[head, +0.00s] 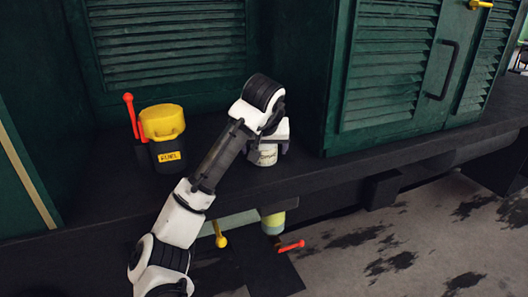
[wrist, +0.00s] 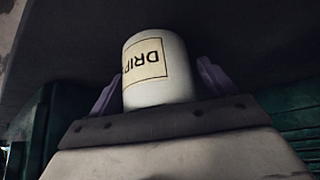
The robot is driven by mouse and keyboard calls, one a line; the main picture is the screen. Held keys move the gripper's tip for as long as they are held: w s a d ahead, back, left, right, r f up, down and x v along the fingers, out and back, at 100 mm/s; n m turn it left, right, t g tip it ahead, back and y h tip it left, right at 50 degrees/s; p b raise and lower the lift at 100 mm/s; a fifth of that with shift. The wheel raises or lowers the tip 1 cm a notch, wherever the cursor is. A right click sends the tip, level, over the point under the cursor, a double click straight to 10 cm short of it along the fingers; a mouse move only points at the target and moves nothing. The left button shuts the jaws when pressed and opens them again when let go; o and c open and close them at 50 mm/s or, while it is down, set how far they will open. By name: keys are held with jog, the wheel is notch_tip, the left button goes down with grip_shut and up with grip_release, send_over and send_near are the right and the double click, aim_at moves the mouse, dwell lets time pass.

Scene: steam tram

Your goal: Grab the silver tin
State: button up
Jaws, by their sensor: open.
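The silver tin, pale with a cream label, stands on the dark ledge (head: 215,190) in the head view, its lower part (head: 267,158) showing under my gripper (head: 268,146). In the wrist view the tin (wrist: 160,80) appears upside down, its label reading "DRIP" and running out of sight round the side. My gripper (wrist: 158,88) is open, with one purple finger on each side of the tin. A small gap seems to show at the right finger; contact at the left cannot be told. My wrist hides the tin's top in the head view.
Green louvred panels (head: 165,45) rise behind, and a green cabinet (head: 385,75) stands close right. Yellow (head: 219,234) and red (head: 290,246) handles stick out below the ledge.

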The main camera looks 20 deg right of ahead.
jog(key=c, duration=1.1)
jog(key=shift+r, duration=0.1)
